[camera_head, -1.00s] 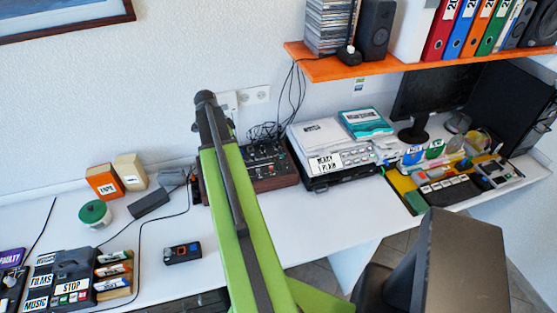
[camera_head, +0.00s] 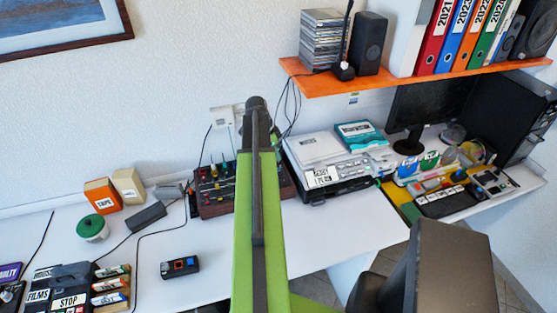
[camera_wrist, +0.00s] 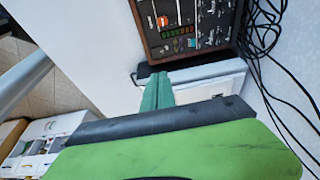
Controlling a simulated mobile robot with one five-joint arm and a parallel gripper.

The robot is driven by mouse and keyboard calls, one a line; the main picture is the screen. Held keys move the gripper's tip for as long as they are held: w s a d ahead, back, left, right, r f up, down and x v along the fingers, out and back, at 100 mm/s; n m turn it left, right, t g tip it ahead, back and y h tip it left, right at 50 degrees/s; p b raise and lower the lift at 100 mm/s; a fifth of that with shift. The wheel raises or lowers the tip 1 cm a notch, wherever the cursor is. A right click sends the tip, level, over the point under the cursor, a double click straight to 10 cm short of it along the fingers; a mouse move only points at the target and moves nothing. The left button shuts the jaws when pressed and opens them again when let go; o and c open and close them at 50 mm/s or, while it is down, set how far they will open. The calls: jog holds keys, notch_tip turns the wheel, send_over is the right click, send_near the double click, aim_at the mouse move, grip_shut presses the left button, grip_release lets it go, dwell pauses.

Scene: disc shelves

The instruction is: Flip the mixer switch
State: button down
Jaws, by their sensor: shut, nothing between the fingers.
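The mixer (camera_head: 214,196) is a dark box with a brown wooden frame, on the desk against the wall. Small knobs and levers cover its top. My arm hides part of its right side in the head view. In the wrist view the mixer (camera_wrist: 184,48) is at the top, with a red-orange control (camera_wrist: 162,21) near its left edge. I cannot tell which control is the switch. My gripper (camera_wrist: 158,78) shows as shut teal fingers pointing toward the mixer, with nothing held. It appears apart from the mixer. The head view does not show the fingers.
A white device (camera_head: 318,150) with a teal box (camera_head: 360,134) stands right of the mixer. Black cables (camera_wrist: 264,40) hang by the wall. An orange shelf (camera_head: 400,82) juts out above.

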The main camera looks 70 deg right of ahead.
jog(key=shift+s+a, duration=0.25)
jog(key=shift+a, duration=0.05)
jog(key=shift+r, duration=0.2)
jog(key=s+p+v, duration=0.2)
jog(key=p+v, duration=1.1)
jog(key=shift+a+r, duration=0.35)
jog(key=shift+r, duration=0.05)
